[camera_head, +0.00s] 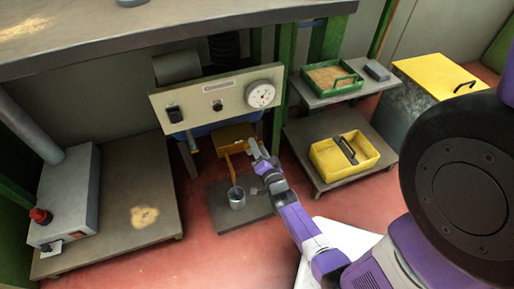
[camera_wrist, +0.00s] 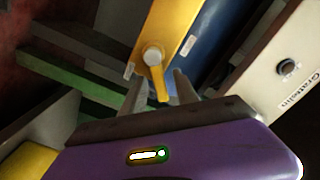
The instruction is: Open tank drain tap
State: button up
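In the wrist view, a tap with a round grey hub (camera_wrist: 153,58) and a short yellow lever (camera_wrist: 160,85) sits on a yellow box face (camera_wrist: 175,22). My gripper (camera_wrist: 158,76) is open, with one finger on each side of the lever. I cannot tell whether either finger touches it. In the head view, the yellow box (camera_head: 236,133) is under the control panel, and my gripper (camera_head: 257,148) is at its right side. The tap itself is too small to make out there. A blue tank surface (camera_wrist: 222,45) shows beside the yellow box.
A cream panel (camera_head: 199,104) with a dial (camera_head: 261,94) is just above. A metal cup (camera_head: 237,198) stands on a low dark platform (camera_head: 222,214) below the yellow box. A shelf (camera_head: 310,142) with a yellow tray (camera_head: 325,159) stands to the right.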

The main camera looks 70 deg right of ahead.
aim_at(249, 151)
jog(key=shift+w+d, duration=0.1)
jog(key=shift+d, duration=0.1)
jog(key=shift+c, duration=0.5)
grip_shut()
jog(key=shift+r, duration=0.1)
jog(key=n, duration=0.3)
jog(key=w+a+r+n, duration=0.1)
jog(key=n, duration=0.1)
jog(key=shift+p, duration=0.35)
jog(key=shift+w+a+r+n+p, duration=0.1)
jog(key=shift+w+a+n+p, duration=0.1)
jog(key=shift+n, duration=0.6)
jog(key=shift+w+a+f+n+p, duration=0.1)
jog(key=shift+w+a+n, duration=0.1)
jog(key=shift+n, duration=0.6)
jog(key=shift+w+a+r+n+p, duration=0.1)
jog(key=shift+w+a+n+p, duration=0.1)
jog(key=shift+n, duration=0.6)
